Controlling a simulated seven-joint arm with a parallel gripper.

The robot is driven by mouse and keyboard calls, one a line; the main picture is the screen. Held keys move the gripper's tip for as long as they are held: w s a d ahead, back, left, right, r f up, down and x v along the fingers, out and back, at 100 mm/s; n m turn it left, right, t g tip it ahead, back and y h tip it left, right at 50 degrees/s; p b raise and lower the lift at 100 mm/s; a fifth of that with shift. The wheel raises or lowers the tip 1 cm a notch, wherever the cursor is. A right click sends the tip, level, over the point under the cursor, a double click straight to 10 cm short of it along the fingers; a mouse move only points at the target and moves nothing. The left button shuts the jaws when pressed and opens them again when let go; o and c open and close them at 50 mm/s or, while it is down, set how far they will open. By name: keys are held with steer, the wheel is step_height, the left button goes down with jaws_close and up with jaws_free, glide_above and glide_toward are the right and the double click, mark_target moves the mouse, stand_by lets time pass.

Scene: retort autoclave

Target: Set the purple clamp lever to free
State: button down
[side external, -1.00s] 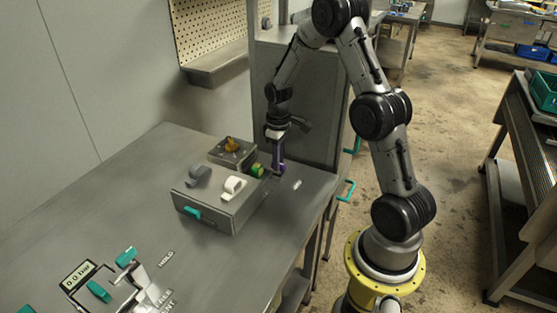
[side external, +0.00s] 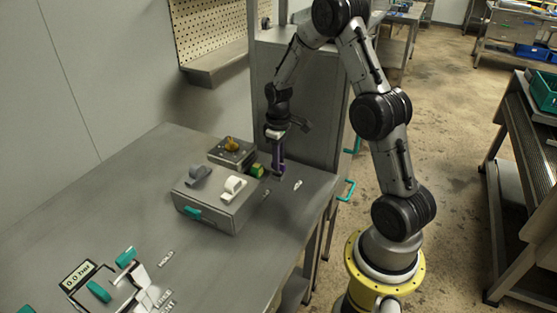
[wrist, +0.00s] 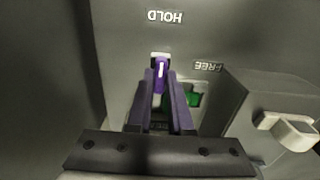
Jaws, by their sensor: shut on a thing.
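The purple clamp lever (wrist: 160,76) shows between my two fingers in the wrist view, with a white line along its top. My gripper (wrist: 161,92) is shut on it. The lever's end points up the picture, toward the HOLD label (wrist: 165,17). The FREE label (wrist: 207,67) lies to the right of the lever. In the side external view my gripper (side external: 278,162) reaches down to the table behind the grey box, and its fingers hide most of the lever.
The grey box (side external: 217,205) with a white lever (side external: 233,187) and a grey lever (side external: 199,174) stands close by. A steel cabinet (side external: 310,100) stands behind my gripper.

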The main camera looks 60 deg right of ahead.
steer(key=shift+m, duration=0.3)
stand_by(0.5)
steer(key=m, duration=0.3)
steer(key=shift+m, duration=0.3)
steer(key=m, duration=0.4)
steer(key=shift+r+m, duration=0.1)
steer(key=shift+m, duration=0.2)
steer(key=m, duration=0.4)
steer(key=shift+m, duration=2.5)
steer(key=c, duration=0.8)
jaws_free()
